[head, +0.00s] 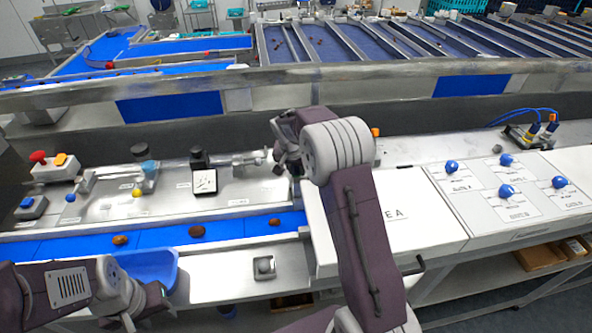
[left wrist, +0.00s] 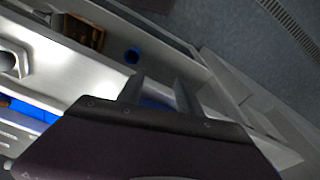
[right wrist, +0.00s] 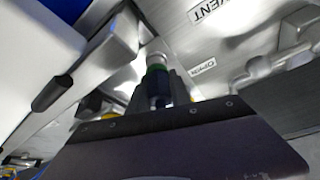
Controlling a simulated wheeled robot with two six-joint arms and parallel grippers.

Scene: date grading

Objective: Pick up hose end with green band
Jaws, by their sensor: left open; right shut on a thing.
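In the right wrist view the hose end with the green band (right wrist: 156,73) stands between the two fingers of my right gripper (right wrist: 160,90), which is shut on it. A pale, shiny fitting lies directly beyond the band; I cannot tell whether the two are joined. In the head view my right gripper (head: 284,157) is over the back of the metal bench, and the hose end cannot be made out there. My left gripper (head: 150,308) is low at the front left, by the blue bin. Its fingers also show in the left wrist view (left wrist: 159,94), apart and empty.
A blue belt (head: 155,238) carries several dates along the bench. A gauge (head: 204,181) and valves stand behind it. A white panel with blue knobs (head: 506,191) is at right, with blue hoses (head: 528,112) behind it. A blue bin (head: 150,266) is near my left arm.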

